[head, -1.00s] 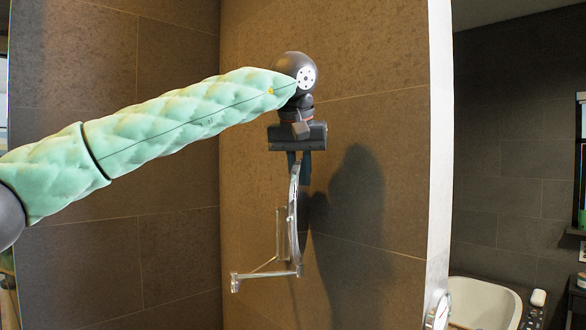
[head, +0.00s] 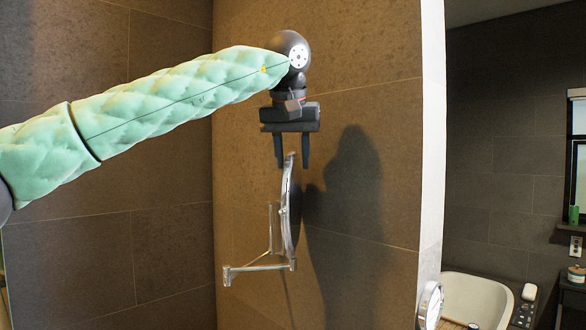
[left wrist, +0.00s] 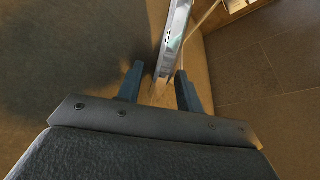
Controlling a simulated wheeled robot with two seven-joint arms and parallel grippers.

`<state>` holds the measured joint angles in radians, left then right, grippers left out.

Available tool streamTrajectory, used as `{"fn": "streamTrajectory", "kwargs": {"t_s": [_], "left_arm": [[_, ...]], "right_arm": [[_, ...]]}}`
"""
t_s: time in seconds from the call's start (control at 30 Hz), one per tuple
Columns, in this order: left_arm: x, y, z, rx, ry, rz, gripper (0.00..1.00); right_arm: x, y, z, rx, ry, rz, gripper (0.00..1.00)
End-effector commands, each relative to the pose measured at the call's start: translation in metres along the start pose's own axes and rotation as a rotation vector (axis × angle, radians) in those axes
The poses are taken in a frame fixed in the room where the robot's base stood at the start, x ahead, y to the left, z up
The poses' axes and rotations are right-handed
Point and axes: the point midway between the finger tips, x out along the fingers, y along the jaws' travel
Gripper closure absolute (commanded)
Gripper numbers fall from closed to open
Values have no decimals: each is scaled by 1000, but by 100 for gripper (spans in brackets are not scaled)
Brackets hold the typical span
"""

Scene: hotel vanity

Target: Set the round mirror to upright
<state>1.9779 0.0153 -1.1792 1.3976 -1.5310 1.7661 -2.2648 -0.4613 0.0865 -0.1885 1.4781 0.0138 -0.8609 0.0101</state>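The round mirror (head: 288,210) is on a metal wall bracket (head: 258,267) and is seen almost edge-on in the head view. It stands close to upright, with a slight lean. My left gripper (head: 292,164) is above it, pointing down, with its fingers spread on either side of the mirror's top edge. In the left wrist view, the mirror (left wrist: 174,45) shows as a narrow strip beyond the open fingers (left wrist: 160,85). I cannot tell whether either finger touches the rim. My right gripper is not in view.
The brown tiled wall (head: 375,210) is close behind the mirror. A pale vertical edge (head: 432,150) stands to the right. The space left of the bracket is clear.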

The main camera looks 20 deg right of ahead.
Motion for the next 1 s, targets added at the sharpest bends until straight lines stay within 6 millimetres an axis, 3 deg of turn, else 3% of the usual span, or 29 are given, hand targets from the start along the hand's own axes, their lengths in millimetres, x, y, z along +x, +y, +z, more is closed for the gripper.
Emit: {"fn": "streamTrajectory", "kwargs": {"t_s": [0.2, 0.4, 1.0], "left_arm": [[-32, 0, 1, -2, 3, 0, 64], [-51, 0, 0, -1, 1, 0, 64], [-56, 0, -1, 0, 0, 1, 64]], "right_arm": [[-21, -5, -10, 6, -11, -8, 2], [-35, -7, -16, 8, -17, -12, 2], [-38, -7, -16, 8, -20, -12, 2]]}}
